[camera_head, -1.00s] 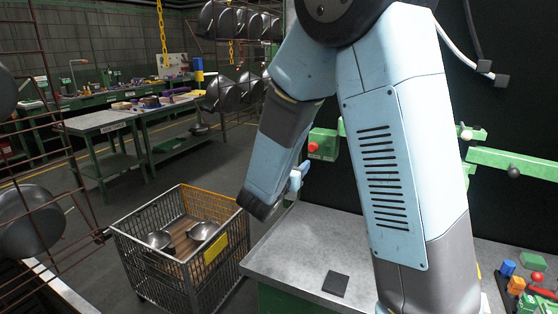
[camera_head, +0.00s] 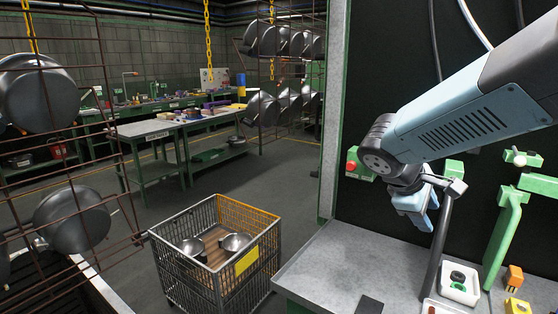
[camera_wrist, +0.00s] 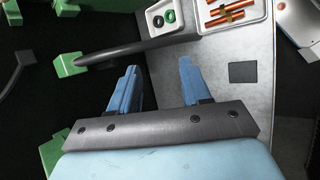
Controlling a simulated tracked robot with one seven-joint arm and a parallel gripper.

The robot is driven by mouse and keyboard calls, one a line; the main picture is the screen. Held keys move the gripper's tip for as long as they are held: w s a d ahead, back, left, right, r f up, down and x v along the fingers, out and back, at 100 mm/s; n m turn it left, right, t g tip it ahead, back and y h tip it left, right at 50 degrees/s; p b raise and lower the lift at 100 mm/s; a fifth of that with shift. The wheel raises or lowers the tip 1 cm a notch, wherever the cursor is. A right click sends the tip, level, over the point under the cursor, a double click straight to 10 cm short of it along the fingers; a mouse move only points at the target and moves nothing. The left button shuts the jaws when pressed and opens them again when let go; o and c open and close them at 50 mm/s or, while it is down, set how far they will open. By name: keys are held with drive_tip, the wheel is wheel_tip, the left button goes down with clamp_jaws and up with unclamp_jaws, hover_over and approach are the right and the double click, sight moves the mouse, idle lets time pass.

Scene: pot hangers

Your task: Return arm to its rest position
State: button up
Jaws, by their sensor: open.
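My arm is folded up at the right of the head view, above the grey workbench (camera_head: 320,262). My gripper (camera_head: 428,222) hangs near the dark back panel, beside a dark slanted bar (camera_head: 436,250). In the wrist view my gripper (camera_wrist: 158,72) shows two blue fingers spread wide apart, with nothing between them. The dark bar (camera_wrist: 150,48) crosses just beyond the fingertips in that view. I cannot tell whether it touches them.
A wire cart (camera_head: 208,285) with two metal pans stands left of the workbench. Hanging racks hold pots (camera_head: 75,220) at left and back. Green fixtures (camera_head: 505,225) and a white tray (camera_head: 460,285) are at right. The aisle floor (camera_head: 285,180) is clear.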

drive_tip(key=s+a+r+m+t+y, duration=0.3)
drive_tip(key=s+a+r+m+y, duration=0.1)
drive_tip(key=s+a+m+y, duration=0.3)
drive_tip(key=shift+s+a+r+m+y, duration=0.15)
drive_tip(key=shift+s+r+m+y, duration=0.2)
drive_tip(key=shift+s+m, duration=0.6)
drive_tip(key=shift+w, duration=0.15)
idle(0.5)
